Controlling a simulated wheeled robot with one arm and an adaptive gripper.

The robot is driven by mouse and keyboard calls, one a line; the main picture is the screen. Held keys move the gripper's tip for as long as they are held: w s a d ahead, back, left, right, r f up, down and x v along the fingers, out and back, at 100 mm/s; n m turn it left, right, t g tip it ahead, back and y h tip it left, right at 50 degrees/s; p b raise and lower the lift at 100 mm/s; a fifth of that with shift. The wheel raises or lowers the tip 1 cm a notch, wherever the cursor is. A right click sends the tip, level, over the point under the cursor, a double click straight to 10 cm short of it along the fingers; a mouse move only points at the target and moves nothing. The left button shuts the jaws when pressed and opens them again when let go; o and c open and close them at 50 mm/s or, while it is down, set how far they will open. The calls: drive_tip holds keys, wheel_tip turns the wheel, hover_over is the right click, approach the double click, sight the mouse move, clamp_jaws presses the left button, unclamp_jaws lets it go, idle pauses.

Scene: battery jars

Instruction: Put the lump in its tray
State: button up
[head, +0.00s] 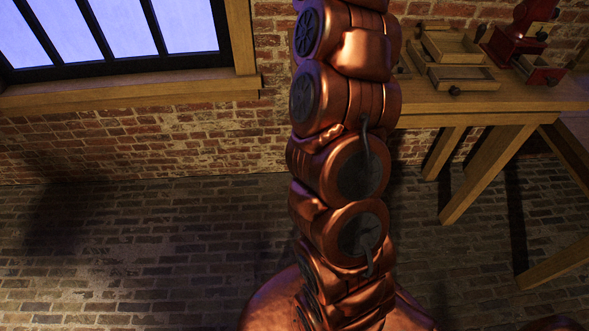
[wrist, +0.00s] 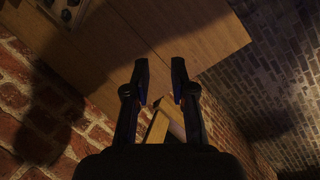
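My gripper (wrist: 160,65) is open in the wrist view, with its two dark fingers apart and nothing held between the tips. I cannot make out the lump in either view. In the head view, a wooden box with open, shallow, tray-like drawers (head: 464,76) stands on the table at the upper right. I cannot tell whether one of these is the lump's tray. My copper arm hides the table's left part in the head view.
The wooden table (head: 430,112) stands against a brick wall, its slanted legs (head: 487,180) reaching down over the brick floor. A red mill-like box with a drawer (head: 520,50) stands right of the wooden box. A small dark object (wrist: 66,12) sits on the tabletop in the wrist view.

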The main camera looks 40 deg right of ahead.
drive_tip(key=s+a+y, duration=0.1)
drive_tip(key=s+a, duration=0.4)
drive_tip(key=a, duration=0.6)
drive_tip(key=s+a+y, duration=0.1)
drive_tip(key=s+a, duration=0.3)
drive_tip(key=a, duration=0.8)
drive_tip(key=s+a+f+m, duration=0.1)
drive_tip(key=s+a+f, duration=0.2)
drive_tip(key=s, duration=0.5)
drive_tip(key=s+a+f+g+y, duration=0.1)
drive_tip(key=s+a+f, duration=0.2)
drive_tip(key=s+a, duration=0.2)
drive_tip(key=s+a+f+m, duration=0.1)
drive_tip(key=s+a+f, duration=0.2)
drive_tip(key=s, duration=0.7)
drive_tip(key=shift+s+a+f+m, duration=0.3)
drive_tip(key=shift+s+a, duration=0.1)
drive_tip(key=shift+a, duration=0.1)
drive_tip(key=shift+r+p, duration=0.65)
